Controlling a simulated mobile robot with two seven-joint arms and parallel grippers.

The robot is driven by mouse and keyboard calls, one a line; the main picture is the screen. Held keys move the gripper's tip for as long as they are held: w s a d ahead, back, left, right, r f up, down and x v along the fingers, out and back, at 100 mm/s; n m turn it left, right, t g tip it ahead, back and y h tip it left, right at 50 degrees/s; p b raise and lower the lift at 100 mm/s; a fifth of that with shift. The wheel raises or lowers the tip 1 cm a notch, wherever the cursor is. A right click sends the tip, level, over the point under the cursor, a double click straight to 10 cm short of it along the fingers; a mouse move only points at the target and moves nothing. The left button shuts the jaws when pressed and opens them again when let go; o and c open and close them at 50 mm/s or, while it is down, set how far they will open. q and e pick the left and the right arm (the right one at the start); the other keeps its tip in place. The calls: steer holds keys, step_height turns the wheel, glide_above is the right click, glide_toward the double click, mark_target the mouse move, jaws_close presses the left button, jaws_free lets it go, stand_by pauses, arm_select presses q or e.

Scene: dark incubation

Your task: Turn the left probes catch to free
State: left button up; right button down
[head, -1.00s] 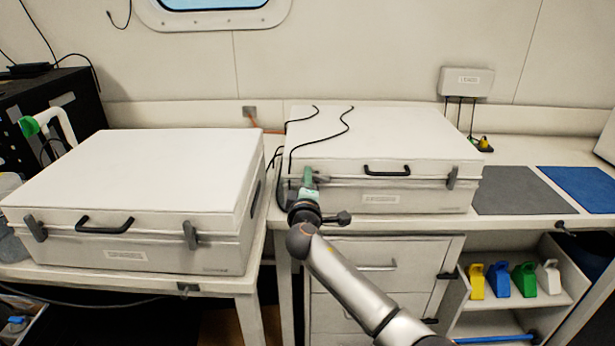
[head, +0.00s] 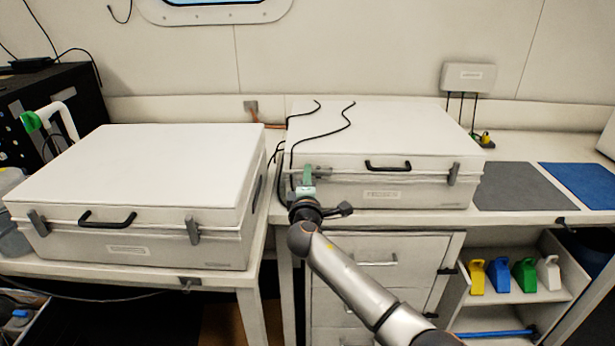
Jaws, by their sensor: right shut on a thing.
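A white case (head: 440,186) with a black front handle stands on the right bench. Its label is too small to read. Its right catch (head: 453,174) hangs upright across the lid seam. My right gripper (head: 307,176), with green fingers, is at the case's front left corner and is shut on the left catch (head: 322,172). The fingers hide most of that catch; a grey part shows to their right, seemingly lying sideways. The lid is down. My left gripper is not in view.
A second white case (head: 150,165) with two upright catches (head: 192,231) stands on the left table. Black cables (head: 322,137) lie over the right case's lid. Grey (head: 525,187) and blue (head: 585,184) mats lie to its right. Drawers and a shelf with coloured scoops (head: 500,277) are below.

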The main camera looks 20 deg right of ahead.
steer(key=c, duration=0.8)
jaws_free()
steer(key=shift+c, duration=0.2)
steer(key=v, duration=1.2)
steer(key=shift+s, duration=0.25)
